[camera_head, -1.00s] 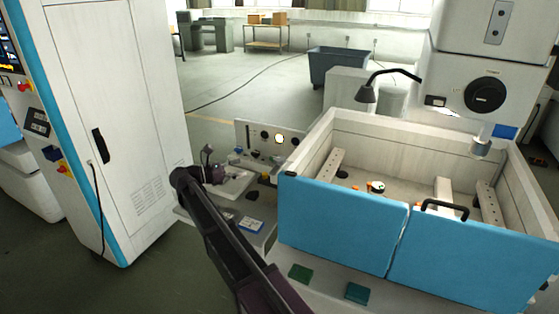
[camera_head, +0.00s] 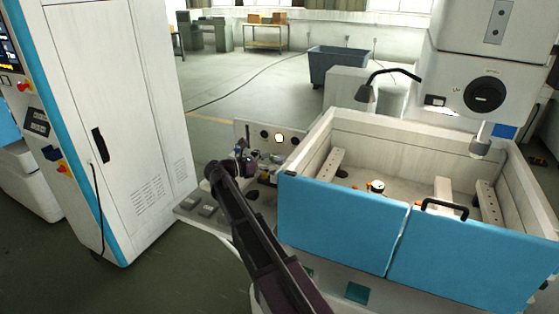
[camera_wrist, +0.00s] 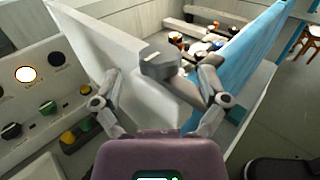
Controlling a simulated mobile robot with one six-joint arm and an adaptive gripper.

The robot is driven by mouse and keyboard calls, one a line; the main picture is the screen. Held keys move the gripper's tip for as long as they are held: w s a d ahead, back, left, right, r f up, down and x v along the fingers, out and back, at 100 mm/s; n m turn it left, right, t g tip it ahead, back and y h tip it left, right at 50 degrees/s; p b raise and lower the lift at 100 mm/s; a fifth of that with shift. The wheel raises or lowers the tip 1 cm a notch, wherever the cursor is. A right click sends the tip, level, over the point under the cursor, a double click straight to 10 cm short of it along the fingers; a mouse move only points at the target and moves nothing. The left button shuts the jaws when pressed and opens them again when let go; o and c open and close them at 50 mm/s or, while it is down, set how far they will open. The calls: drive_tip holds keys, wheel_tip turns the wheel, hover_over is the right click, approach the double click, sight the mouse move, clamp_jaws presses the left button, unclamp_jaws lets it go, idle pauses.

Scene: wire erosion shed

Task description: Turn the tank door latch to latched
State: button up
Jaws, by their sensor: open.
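The tank has light walls (camera_head: 400,133) and blue front doors (camera_head: 335,225); it also shows in the wrist view, with its pale end wall (camera_wrist: 105,50) and blue door (camera_wrist: 240,55). The tank door latch, a dark grey handle (camera_wrist: 163,66), sits at the tank corner by the blue door in the wrist view. My gripper (camera_wrist: 161,76) is open, with one finger on each side of the latch. No clear contact shows, and the latch's lower part is partly hidden. In the head view my gripper (camera_head: 246,158) is small and dark, left of the tank's left corner.
A panel with knobs and a lit white button (camera_head: 279,138) stands left of the tank and close to my gripper in the wrist view (camera_wrist: 26,74). A tall white cabinet (camera_head: 120,120) stands at left.

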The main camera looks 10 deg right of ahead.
sight(280, 158)
drive_tip(key=shift+w+d, duration=0.15)
drive_tip(key=shift+d, duration=0.65)
drive_tip(key=shift+w+d, duration=0.1)
drive_tip(key=shift+d, duration=0.7)
drive_tip(key=c, duration=1.1)
